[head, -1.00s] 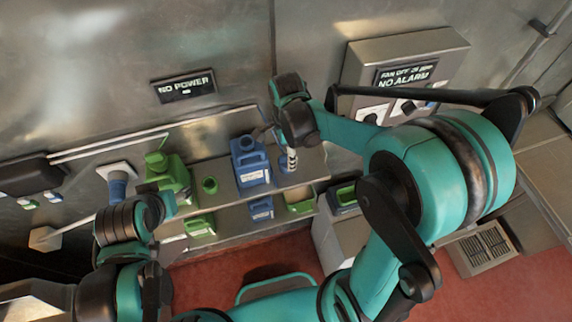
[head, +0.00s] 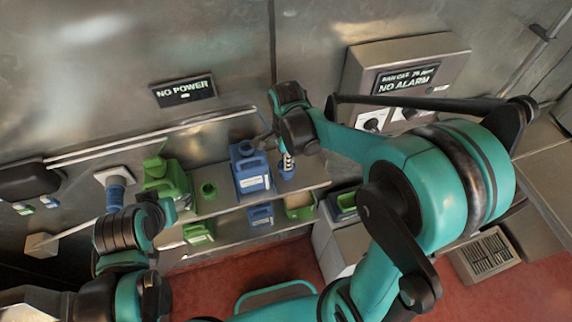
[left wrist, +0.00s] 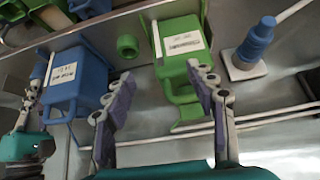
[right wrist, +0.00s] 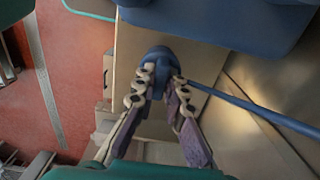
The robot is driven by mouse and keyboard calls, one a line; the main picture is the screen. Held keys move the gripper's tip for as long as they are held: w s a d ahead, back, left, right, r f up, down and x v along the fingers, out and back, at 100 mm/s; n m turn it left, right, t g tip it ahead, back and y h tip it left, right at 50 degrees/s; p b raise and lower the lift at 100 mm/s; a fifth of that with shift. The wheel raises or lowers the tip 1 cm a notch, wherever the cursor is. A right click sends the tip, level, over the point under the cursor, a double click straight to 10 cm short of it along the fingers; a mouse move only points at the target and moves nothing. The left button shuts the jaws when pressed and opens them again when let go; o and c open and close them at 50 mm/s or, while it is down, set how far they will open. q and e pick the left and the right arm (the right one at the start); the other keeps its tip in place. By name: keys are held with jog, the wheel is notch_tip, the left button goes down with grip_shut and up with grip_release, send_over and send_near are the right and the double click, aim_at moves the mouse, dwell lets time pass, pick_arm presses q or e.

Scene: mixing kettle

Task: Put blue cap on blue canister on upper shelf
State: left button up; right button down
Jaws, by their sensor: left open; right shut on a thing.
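The blue canister (head: 252,175) with a white label stands upright on the upper shelf. It also shows in the left wrist view (left wrist: 78,85) and partly at the top of the right wrist view (right wrist: 210,15). My right gripper (head: 287,162) is right of the canister at the upper shelf. In the right wrist view its fingertips (right wrist: 163,80) are shut on a blue rounded piece, which looks like the blue cap (right wrist: 158,55). The cap is apart from the canister's neck. My left gripper (left wrist: 158,92) is open and empty, in front of the green canister (left wrist: 182,45).
A green cap (head: 208,190) sits between the canisters. A blue wall fitting (head: 115,190) is at left. The lower shelf holds a smaller blue container (head: 260,216) and green ones. A metal rail (head: 150,135) runs along the wall behind the upper shelf.

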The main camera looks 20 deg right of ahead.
jog(key=shift+r, duration=0.25)
jog(key=shift+r+p, duration=1.3)
jog(key=shift+r, duration=0.5)
